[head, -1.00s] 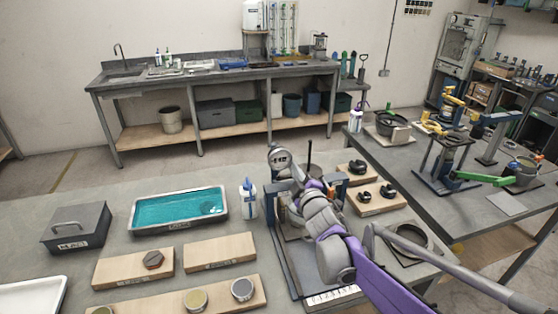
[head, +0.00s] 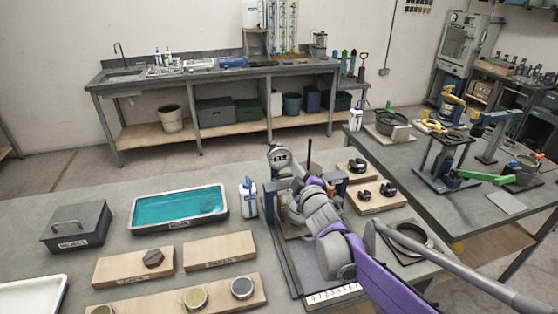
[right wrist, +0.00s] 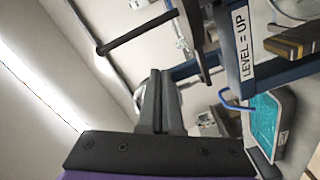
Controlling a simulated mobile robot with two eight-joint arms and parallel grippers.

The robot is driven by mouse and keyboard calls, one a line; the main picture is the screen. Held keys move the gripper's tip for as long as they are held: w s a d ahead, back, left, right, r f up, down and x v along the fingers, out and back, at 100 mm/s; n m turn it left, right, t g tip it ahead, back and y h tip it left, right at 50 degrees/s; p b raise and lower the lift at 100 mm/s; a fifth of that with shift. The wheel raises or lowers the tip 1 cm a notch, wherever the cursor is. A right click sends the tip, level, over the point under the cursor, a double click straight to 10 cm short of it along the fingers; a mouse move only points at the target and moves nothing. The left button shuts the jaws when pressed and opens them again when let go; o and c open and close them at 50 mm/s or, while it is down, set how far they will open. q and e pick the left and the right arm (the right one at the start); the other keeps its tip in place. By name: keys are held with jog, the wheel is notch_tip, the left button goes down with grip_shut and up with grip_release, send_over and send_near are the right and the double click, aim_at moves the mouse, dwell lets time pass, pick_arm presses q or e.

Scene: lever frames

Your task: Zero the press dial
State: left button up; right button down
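The press (head: 277,238) stands on the front bench with a blue frame, a dark upright rod and a ruled strip at its front. Its round dial (head: 279,156) sits at the upper left of the frame; its reading is too small to make out. My right gripper (head: 300,190) is inside the press frame, below and right of the dial, largely hidden by my wrist. In the right wrist view its dark fingers (right wrist: 160,78) look closed together, with nothing visible between them. A blue post labelled "LEVEL = UP" (right wrist: 242,45) stands to their right. My left gripper is out of view.
A white bottle (head: 249,198) and a teal-filled tray (head: 179,208) stand left of the press. Wooden boards (head: 133,267) lie in front of the tray. Boards with dark rings (head: 377,199) and a round ring on a plate (head: 408,240) crowd the right side.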

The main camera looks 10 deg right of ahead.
jog(key=s+b, duration=0.1)
jog(key=s, duration=0.5)
jog(key=shift+d+f+b, duration=0.15)
jog(key=shift+d+b, duration=0.2)
jog(key=shift+d, duration=0.05)
jog(key=shift+s, duration=0.1)
jog(key=s+a+f+m+g, duration=0.1)
jog(key=s+f+m+g, duration=0.3)
jog(key=s, duration=0.7)
jog(key=s+a+f+m+g+p, duration=0.1)
jog(key=s+f+m+g, duration=0.3)
jog(key=s+f, duration=0.4)
jog(key=s+a+f+m+g+p, duration=0.1)
jog(key=s+f+m+g, duration=0.3)
jog(key=s, duration=0.9)
notch_tip(320, 180, down, 2)
jog(key=shift+s+a+f+g+h, duration=0.25)
jog(key=shift+s+a+g+h, duration=0.05)
jog(key=shift+a, duration=0.3)
